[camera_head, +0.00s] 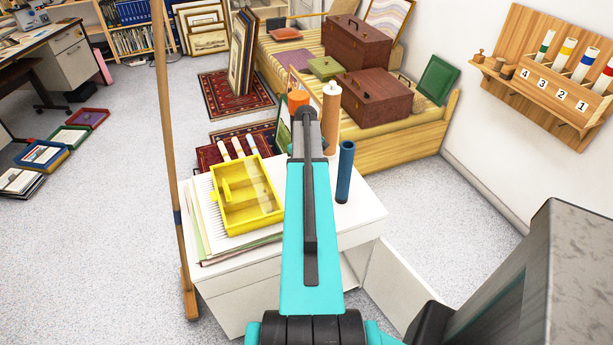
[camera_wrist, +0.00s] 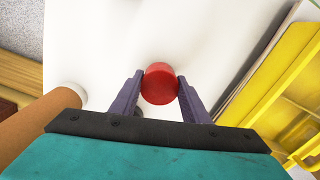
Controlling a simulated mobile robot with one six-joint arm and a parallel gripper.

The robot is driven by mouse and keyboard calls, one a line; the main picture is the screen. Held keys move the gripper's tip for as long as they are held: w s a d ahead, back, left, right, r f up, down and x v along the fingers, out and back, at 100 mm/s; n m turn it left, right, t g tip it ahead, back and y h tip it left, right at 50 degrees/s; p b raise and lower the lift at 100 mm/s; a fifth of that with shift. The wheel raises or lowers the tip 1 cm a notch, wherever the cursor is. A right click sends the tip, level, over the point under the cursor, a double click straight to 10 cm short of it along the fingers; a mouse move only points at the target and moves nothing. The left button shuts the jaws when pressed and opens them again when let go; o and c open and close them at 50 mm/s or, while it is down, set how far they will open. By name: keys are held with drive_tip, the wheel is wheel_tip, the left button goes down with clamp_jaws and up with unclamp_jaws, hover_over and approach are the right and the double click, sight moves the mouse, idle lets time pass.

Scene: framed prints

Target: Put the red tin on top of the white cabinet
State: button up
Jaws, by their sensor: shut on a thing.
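The red tin (camera_wrist: 160,83) shows in the wrist view as a round red top between the two fingers of my gripper (camera_wrist: 160,95). The fingers are shut on it from both sides. The white top of the cabinet (camera_wrist: 140,35) lies beyond the tin in that view; I cannot tell whether the tin touches it. In the head view the white cabinet (camera_head: 352,222) stands below my arm, with a door open at its lower right. My arm hides the gripper and the tin there.
A yellow divided tray (camera_head: 240,222) on stacked folders takes up the cabinet's left side. A blue tube (camera_head: 345,172) and a brown cylinder (camera_head: 331,115) stand upright on the right and back. A wooden pole (camera_head: 168,170) rises at the cabinet's left edge.

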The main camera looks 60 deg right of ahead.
drive_tip(key=shift+f, duration=1.2)
drive_tip(key=shift+f, duration=0.1)
drive_tip(key=o, duration=1.2)
drive_tip(key=shift+c, duration=0.2)
drive_tip(key=shift+r, duration=0.2)
drive_tip(key=shift+r+b, duration=1)
drive_tip(key=shift+r, duration=4.9)
